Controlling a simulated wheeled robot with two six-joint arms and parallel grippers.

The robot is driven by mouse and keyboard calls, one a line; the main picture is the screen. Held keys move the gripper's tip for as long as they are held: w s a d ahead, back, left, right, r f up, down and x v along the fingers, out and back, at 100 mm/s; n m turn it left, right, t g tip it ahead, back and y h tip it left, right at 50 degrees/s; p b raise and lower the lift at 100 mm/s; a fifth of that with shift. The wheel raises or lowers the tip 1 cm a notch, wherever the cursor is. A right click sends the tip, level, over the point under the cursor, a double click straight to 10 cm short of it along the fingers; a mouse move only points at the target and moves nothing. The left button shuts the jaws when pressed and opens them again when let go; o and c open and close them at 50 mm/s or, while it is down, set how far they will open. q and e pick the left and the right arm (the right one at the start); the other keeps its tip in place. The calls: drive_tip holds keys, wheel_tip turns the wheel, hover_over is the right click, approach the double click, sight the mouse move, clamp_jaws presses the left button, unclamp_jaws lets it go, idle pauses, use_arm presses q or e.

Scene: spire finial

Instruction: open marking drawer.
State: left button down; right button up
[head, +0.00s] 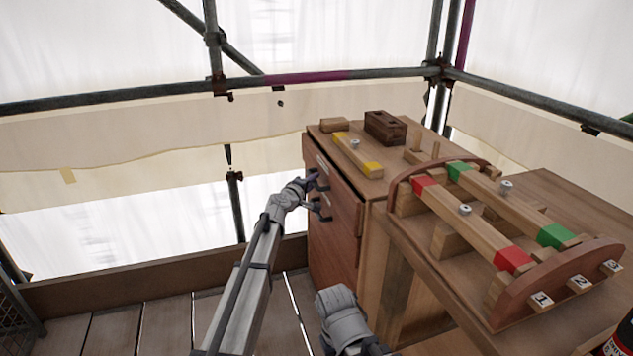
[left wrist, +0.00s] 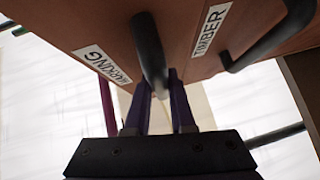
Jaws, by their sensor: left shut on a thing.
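The wooden cabinet (head: 336,245) stands in the middle of the head view, its reddish drawer fronts facing left. In the left wrist view, the marking drawer (left wrist: 75,20) carries a white MARKING label (left wrist: 103,64) and a dark bar handle (left wrist: 149,50). My left gripper (head: 309,182) is at the upper part of the drawer fronts. In the left wrist view its purple-dark fingers (left wrist: 162,82) are closed around the marking drawer's handle. I cannot tell whether the drawer stands out from the cabinet. My right gripper does not show.
The timber drawer (left wrist: 245,15) with its own dark handle (left wrist: 268,47) is beside the marking drawer. A yellow-ended bar (head: 358,155) and a dark brown block (head: 385,128) lie on the cabinet top. A rack (head: 555,285) with red-ended and green-ended bars stands at right.

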use_arm(q)
drive_tip(key=s+a, duration=0.4)
drive_tip(key=a, duration=0.9)
drive_tip(key=s+a, duration=0.4)
drive_tip(key=a, duration=0.9)
drive_tip(key=shift+s+a, duration=0.35)
drive_tip(key=shift+s, duration=0.05)
drive_tip(key=c, duration=0.8)
unclamp_jaws()
drive_tip(key=shift+o, duration=0.2)
drive_tip(key=p+v, duration=0.1)
drive_tip(key=v, duration=0.6)
drive_tip(key=shift+s+a, duration=0.25)
drive_tip(key=shift+s, duration=0.1)
